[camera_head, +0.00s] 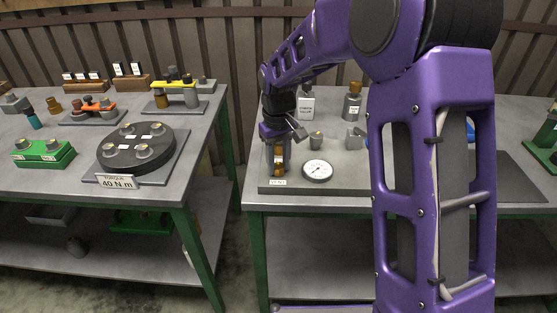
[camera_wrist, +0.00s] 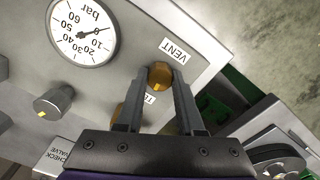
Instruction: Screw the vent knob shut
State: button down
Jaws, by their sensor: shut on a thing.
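The vent knob (camera_wrist: 160,75) is a small brass knob beside the white VENT label (camera_wrist: 174,51) on a grey panel. My gripper (camera_wrist: 161,76) has one finger on either side of the knob and is shut on it. In the head view my gripper (camera_head: 277,158) points down at the front left of the right bench's plate, with brass (camera_head: 279,171) showing between and below its fingers. The knob's thread and seat are hidden. A second brass part (camera_wrist: 120,113) is partly hidden behind the left finger, with a partly covered label near it.
A round pressure gauge (camera_head: 317,171) sits right of my gripper; it also shows in the wrist view (camera_wrist: 83,31). A grey knob (camera_wrist: 54,101) stands near it. The left bench holds a round black fixture (camera_head: 136,149), beyond a gap between benches.

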aim_at(278, 166)
jog(key=m+p, duration=0.1)
jog(key=m, duration=0.3)
jog(key=shift+r, duration=0.1)
jog(key=shift+m, duration=1.6)
jog(key=c, duration=0.5)
grip_release()
notch_tip(278, 166, up, 17)
jog(key=p, duration=0.3)
jog(key=shift+r, duration=0.15)
